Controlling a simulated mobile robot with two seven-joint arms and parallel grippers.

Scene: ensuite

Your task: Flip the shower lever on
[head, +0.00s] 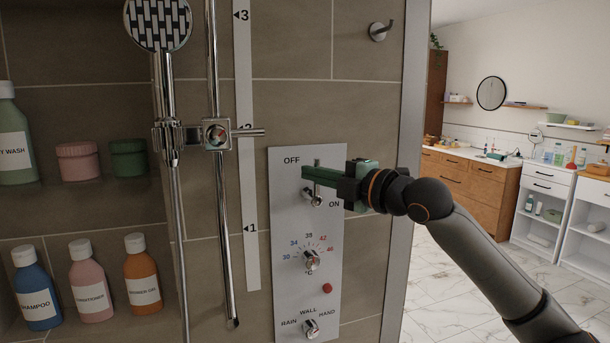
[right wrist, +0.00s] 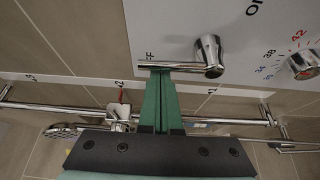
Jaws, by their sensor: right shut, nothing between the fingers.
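The shower lever (head: 317,183) is a chrome handle on the white control panel (head: 282,225), between the OFF and ON labels. It points upward, towards OFF. In the right wrist view the lever (right wrist: 180,67) lies sideways from its round hub, with its free end by the OFF label. My right gripper (head: 305,173) is shut and empty, its green fingers reaching across the upper lever from the right. In the right wrist view the fingertips (right wrist: 161,72) are right at the lever's edge; I cannot tell whether they touch. My left gripper is not in view.
Below the lever are a temperature knob (head: 311,261), a red button (head: 327,288) and an outlet selector (head: 311,327). A chrome rail (head: 217,200) with a hand shower (head: 158,25) stands left of the panel. Bottles fill the niche further left. The wall edge (head: 402,200) is right of the panel.

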